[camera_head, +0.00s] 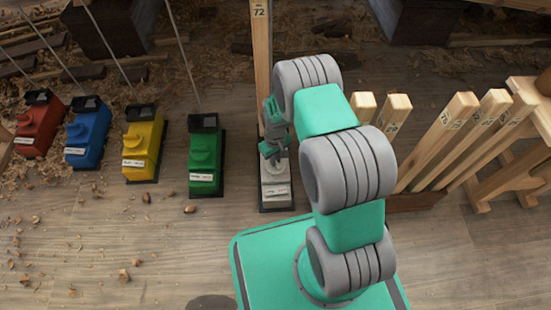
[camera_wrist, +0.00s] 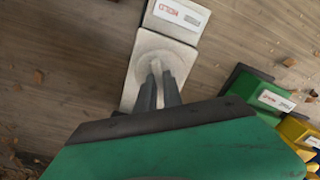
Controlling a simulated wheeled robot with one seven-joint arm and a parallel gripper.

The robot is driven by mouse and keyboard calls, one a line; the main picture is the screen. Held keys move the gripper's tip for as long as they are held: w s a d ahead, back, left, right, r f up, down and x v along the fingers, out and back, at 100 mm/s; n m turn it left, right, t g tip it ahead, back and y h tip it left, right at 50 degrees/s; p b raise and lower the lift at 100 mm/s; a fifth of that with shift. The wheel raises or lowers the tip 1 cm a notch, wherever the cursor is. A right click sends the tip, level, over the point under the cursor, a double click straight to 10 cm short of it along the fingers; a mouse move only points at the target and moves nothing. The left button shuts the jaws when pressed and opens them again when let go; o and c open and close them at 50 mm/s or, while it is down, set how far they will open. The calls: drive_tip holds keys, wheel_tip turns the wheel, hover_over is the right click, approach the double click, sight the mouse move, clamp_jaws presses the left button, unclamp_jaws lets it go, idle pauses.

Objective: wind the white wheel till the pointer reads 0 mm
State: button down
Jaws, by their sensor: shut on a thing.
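The white wheel (camera_wrist: 142,64) sits on a white block-shaped unit (camera_head: 276,194) on the floor, left of my arm in the head view. In the wrist view the wheel is a pale disc with a raised grip (camera_wrist: 156,68) across it. My gripper (camera_head: 271,154) points down onto the wheel, and its two dark fingers (camera_wrist: 158,84) are closed around the raised grip. The unit's label (camera_wrist: 181,12) shows in the wrist view but is too blurred to read. I cannot make out a pointer or a mm scale in either view.
Green (camera_head: 206,160), yellow (camera_head: 142,150), blue (camera_head: 88,138) and red (camera_head: 38,125) units stand in a row to the left. A wooden post marked 72 (camera_head: 260,50) rises behind the white unit. Several slanted timbers (camera_head: 450,125) stand right. Chips and shavings litter the floor.

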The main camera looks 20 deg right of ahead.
drive_tip(key=c, duration=1.5)
unclamp_jaws()
drive_tip(key=shift+r, duration=0.1)
wheel_tip(320, 180, up, 8)
drive_tip(key=p, duration=0.3)
drive_tip(key=shift+f+p, duration=0.2)
drive_tip(key=shift+p, duration=0.1)
